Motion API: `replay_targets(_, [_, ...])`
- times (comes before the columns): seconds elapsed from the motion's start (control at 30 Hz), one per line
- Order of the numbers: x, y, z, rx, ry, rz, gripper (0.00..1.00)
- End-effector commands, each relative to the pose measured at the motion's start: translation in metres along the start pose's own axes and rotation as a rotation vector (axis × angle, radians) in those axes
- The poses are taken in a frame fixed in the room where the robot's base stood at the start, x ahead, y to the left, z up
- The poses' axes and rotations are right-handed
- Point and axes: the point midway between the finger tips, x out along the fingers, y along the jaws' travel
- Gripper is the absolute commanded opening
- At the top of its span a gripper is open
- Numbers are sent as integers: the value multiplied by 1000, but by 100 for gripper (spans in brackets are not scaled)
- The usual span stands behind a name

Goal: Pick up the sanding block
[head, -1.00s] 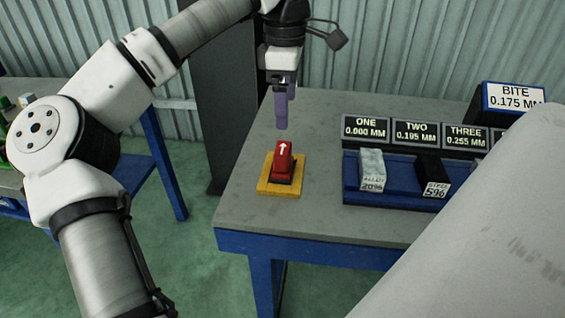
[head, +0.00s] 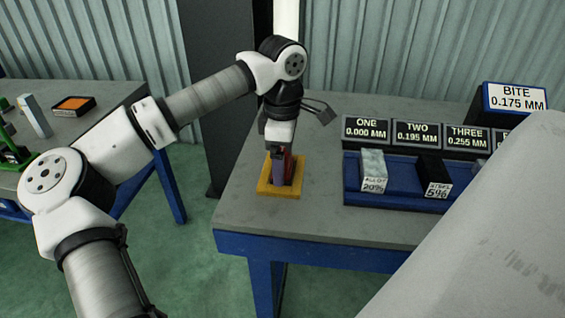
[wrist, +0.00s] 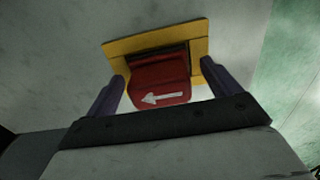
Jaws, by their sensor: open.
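The red block with a white arrow, which I take for the sanding block (head: 290,162), stands in a square yellow holder (head: 284,193) on the grey table's near left part. My gripper (head: 279,178) points down over it, and a purple finger hides much of the block in the head view. In the wrist view the red block (wrist: 160,78) lies between the two spread purple fingers of my gripper (wrist: 163,80). A gap shows on the left; contact on either side cannot be told. The yellow holder (wrist: 130,45) is just beyond the fingertips.
A blue rack (head: 400,197) with labelled blocks stands to the right, below signs ONE, TWO and THREE (head: 414,134). A BITE 0.175 MM sign (head: 515,98) is at the back right. Another table (head: 100,118) with an orange-topped tray (head: 73,105) stands at left.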

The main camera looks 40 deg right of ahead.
Motion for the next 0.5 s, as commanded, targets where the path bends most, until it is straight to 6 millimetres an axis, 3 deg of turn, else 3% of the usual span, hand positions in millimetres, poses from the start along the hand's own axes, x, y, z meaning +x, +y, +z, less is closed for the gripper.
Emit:
replay_targets(0.27, [6,0,0,-1,1,1,88])
replay_targets(0.5, [6,0,0,-1,1,1,56])
